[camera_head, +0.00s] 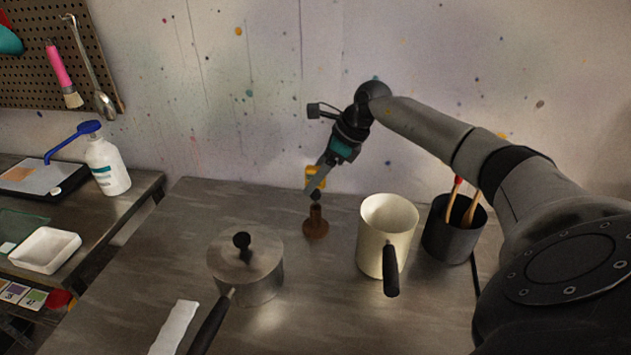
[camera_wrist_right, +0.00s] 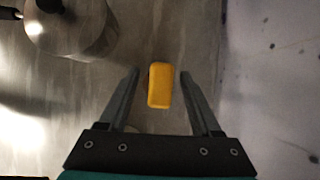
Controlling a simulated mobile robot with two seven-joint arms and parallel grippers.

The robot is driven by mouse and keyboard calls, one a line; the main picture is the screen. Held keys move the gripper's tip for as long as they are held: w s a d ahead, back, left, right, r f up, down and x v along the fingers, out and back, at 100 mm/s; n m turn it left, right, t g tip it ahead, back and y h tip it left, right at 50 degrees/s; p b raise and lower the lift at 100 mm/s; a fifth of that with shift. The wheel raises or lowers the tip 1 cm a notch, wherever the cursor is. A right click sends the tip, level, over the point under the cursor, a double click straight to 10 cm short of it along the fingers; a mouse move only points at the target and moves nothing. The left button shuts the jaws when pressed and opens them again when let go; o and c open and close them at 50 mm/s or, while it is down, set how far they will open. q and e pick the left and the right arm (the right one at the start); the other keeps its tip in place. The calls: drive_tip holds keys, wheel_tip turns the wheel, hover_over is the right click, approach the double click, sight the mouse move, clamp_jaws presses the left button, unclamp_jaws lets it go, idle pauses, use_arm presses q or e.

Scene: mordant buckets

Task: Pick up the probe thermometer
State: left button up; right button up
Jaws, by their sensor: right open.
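The probe thermometer shows as a yellow head (camera_head: 313,173) in the head view, partly hidden behind a finger of my right gripper (camera_head: 312,188). Below it stands a small brown holder (camera_head: 316,226) with a narrow neck, upright on the metal bench. Any probe stem is hard to make out. In the right wrist view the yellow head of the thermometer (camera_wrist_right: 160,86) lies between the two fingers of my right gripper (camera_wrist_right: 160,75). The fingers are open, with a visible gap on each side of it. My left gripper is not in view.
A lidded steel pot (camera_head: 250,275) stands left of the holder. A cream pot (camera_head: 386,235) and a dark cup with brushes (camera_head: 453,240) stand to the right. The wall (camera_head: 270,90) rises close behind. A white bottle (camera_head: 107,165) stands on the left table.

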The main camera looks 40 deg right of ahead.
clamp_jaws()
idle(0.4)
drive_tip(key=shift+r, duration=0.1)
